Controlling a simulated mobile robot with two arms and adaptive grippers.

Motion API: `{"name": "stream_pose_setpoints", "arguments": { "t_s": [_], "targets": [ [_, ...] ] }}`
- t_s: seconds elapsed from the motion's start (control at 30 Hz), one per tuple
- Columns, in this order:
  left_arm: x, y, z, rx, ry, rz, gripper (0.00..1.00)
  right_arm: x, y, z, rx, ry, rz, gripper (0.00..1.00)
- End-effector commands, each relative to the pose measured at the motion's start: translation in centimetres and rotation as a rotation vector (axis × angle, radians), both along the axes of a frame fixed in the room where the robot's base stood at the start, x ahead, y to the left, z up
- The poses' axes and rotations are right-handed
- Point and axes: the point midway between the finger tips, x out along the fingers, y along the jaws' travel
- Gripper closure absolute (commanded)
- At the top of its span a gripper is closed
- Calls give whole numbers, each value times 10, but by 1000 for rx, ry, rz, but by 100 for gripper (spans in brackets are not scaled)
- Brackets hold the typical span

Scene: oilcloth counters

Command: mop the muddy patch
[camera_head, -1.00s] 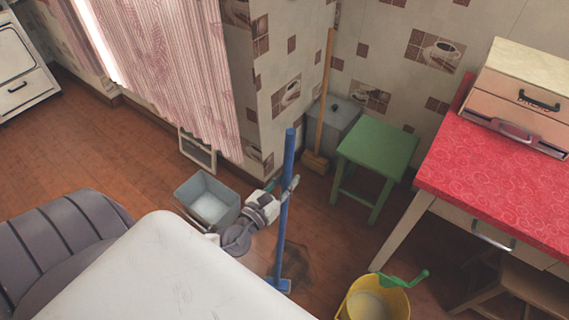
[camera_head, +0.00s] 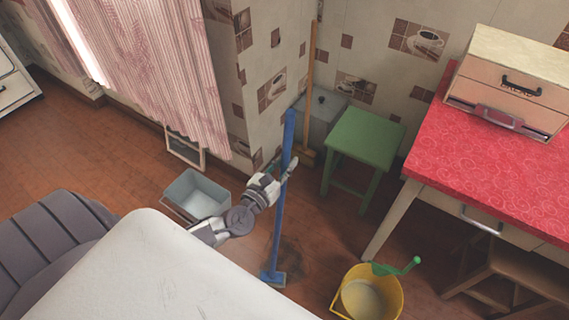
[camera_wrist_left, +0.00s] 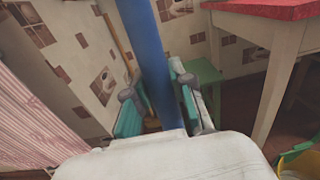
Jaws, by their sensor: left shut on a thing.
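A blue mop (camera_head: 281,200) stands nearly upright on the wooden floor, its head (camera_head: 273,278) down at the left edge of the muddy patch. The muddy patch (camera_head: 291,250) is a dark stain on the floor just right of the mop's lower handle. My left gripper (camera_head: 284,171) is shut on the mop handle partway up. In the left wrist view the handle (camera_wrist_left: 152,65) runs between the teal-padded fingers (camera_wrist_left: 160,105). My right gripper does not show.
A yellow bucket (camera_head: 396,300) with a green wringer stands right of the patch. A grey bin (camera_head: 197,195) is to the left. A green stool (camera_head: 364,139), a broom (camera_head: 310,100) and a red-topped table (camera_head: 500,150) stand behind and right. My white body covers the lower front.

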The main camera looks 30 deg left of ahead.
Motion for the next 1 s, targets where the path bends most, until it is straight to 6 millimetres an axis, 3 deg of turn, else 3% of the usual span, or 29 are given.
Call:
{"name": "stream_pose_setpoints", "arguments": {
  "t_s": [0.43, 0.87, 1.0],
  "targets": [
    [41, -1, 0, 2, -7, 1, 100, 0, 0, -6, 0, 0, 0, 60],
    [47, -1, 0, 1, -5, 1, 100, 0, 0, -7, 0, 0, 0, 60],
    [57, -1, 0, -1, -7, 2, 100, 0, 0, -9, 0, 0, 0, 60]
  ]
}}
